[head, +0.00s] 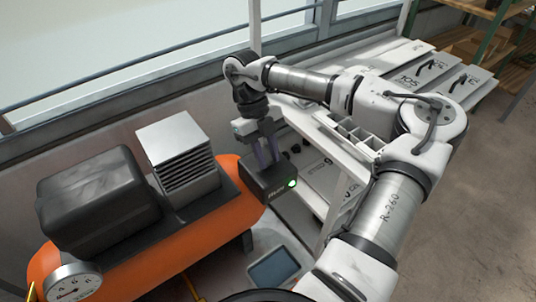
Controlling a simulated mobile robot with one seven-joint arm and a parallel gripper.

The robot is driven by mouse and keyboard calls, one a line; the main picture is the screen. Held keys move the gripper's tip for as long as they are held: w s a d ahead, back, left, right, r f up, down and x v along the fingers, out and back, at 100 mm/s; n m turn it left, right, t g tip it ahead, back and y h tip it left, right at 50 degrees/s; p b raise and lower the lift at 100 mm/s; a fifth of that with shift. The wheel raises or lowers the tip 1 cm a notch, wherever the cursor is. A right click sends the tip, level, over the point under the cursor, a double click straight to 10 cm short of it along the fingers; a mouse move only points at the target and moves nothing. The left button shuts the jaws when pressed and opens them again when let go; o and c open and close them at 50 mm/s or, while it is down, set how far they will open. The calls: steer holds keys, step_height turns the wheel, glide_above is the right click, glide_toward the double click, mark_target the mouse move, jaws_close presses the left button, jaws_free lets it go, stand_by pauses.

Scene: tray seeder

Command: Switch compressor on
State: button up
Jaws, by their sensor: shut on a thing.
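The compressor has an orange tank (185,235) lying at the lower left, with a black motor housing (100,205) and a grey finned block (178,155) on top. A black switch box (262,190) sits at the tank's right end, with a lit green light (292,183) on its face. My gripper (265,160) points down at the top of this box. Its fingers are shut on the compressor switch there; the fingers and box edge hide most of the switch itself.
A round pressure gauge (74,284) is at the tank's left end. A flat blue-grey panel (272,268) lies low, right of the tank. A white shelf unit with numbered panels (410,80) stands behind my arm. Open floor (490,200) is at the right.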

steer(key=o, duration=1)
steer(key=b+v, duration=0.1)
steer(key=v, duration=1.3)
steer(key=shift+b, duration=0.4)
steer(key=shift+f, duration=0.1)
